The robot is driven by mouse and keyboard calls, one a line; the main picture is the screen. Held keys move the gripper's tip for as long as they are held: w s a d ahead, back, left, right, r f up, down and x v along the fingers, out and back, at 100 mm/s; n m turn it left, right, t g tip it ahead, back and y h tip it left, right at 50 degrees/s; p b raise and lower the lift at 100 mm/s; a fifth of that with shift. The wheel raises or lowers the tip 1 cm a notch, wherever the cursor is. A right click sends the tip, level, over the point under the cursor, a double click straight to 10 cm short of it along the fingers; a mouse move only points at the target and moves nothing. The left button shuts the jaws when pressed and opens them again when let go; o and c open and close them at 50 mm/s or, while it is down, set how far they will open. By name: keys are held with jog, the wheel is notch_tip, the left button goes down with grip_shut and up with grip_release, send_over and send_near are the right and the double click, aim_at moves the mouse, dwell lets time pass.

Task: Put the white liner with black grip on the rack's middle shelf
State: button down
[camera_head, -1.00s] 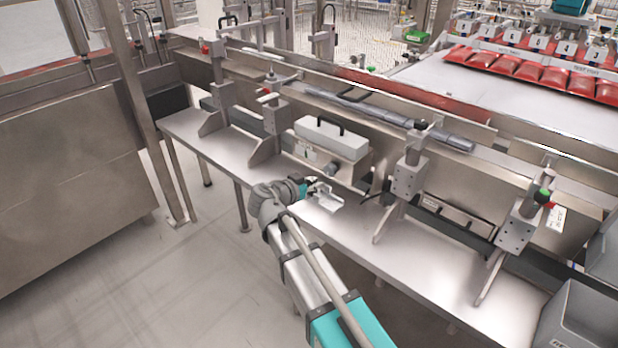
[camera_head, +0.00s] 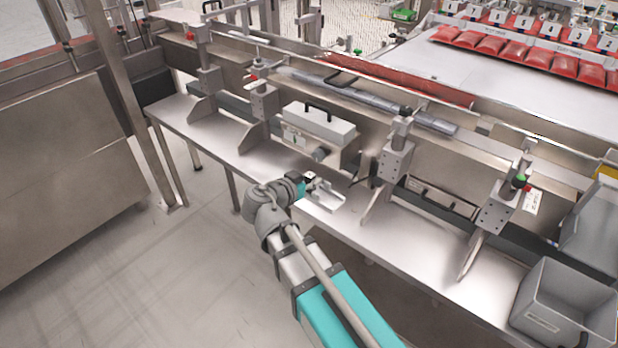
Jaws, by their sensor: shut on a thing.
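My gripper (camera_head: 304,184) is at the end of my arm, over the front part of the steel bench. It is shut on a small pale, channel-shaped piece (camera_head: 327,197) with a small dark part at its upper left. This looks like the white liner with black grip, though it is too small to be sure. The piece sticks out to the right of the jaws, low over the bench top; I cannot tell whether it touches. The fingertips are partly hidden. I cannot make out a rack with shelves.
A pale box with a black handle (camera_head: 318,123) sits on the machine just behind my gripper. Clamp posts (camera_head: 394,160) rise along the steel bench (camera_head: 400,235). A grey bin (camera_head: 565,305) stands at the lower right. The floor (camera_head: 130,270) at left is clear.

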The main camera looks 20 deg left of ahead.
jog(key=shift+r, duration=0.1)
dwell(0.3)
notch_tip(320, 180, up, 17)
jog(key=p, duration=1.7)
